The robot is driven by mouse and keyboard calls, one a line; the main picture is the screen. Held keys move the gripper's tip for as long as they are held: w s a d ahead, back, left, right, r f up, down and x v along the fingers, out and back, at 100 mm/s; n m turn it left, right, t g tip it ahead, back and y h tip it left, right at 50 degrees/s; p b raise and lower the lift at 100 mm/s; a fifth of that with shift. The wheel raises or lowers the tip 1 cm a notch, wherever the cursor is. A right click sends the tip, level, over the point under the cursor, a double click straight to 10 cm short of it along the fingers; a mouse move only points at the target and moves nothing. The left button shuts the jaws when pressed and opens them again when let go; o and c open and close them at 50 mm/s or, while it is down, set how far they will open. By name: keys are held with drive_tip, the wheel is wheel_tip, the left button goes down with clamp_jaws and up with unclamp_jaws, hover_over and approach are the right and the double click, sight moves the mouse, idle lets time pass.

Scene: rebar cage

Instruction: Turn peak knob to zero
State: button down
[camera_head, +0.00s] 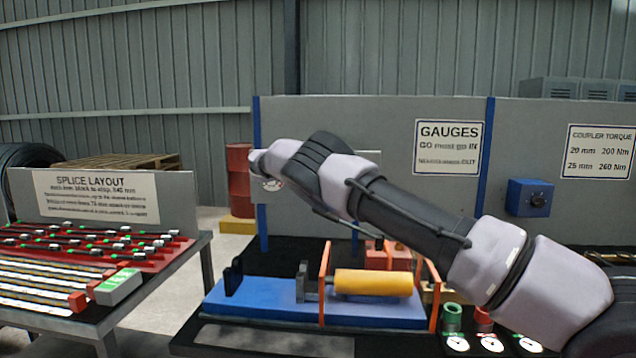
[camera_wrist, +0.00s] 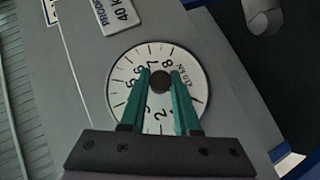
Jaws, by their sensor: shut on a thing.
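In the wrist view a round white gauge dial (camera_wrist: 128,72) with black numbers and a kN mark is fixed on a grey panel. A small dark round knob (camera_wrist: 160,81) sits at the dial's centre. The two teal fingers of my gripper (camera_wrist: 161,74) reach over the dial with their tips on either side of the knob, shut on it. The fingers cover part of the dial, and I cannot make out a needle. In the head view my arm hides the gripper and the knob; only a small part of the dial (camera_head: 272,184) shows below the wrist.
A grey back panel (camera_head: 400,108) carries signs and a blue box with a dial (camera_head: 529,197). Below my arm stands a blue bench rig (camera_head: 260,297) with orange uprights and a yellow cylinder (camera_head: 373,282). A splice table (camera_head: 75,325) with bars is at left.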

drive_tip(key=c, duration=0.6)
unclamp_jaws()
drive_tip(key=shift+f, duration=0.1)
drive_tip(key=shift+c, duration=0.2)
drive_tip(key=v, duration=1)
drive_tip(key=shift+s+a, duration=0.25)
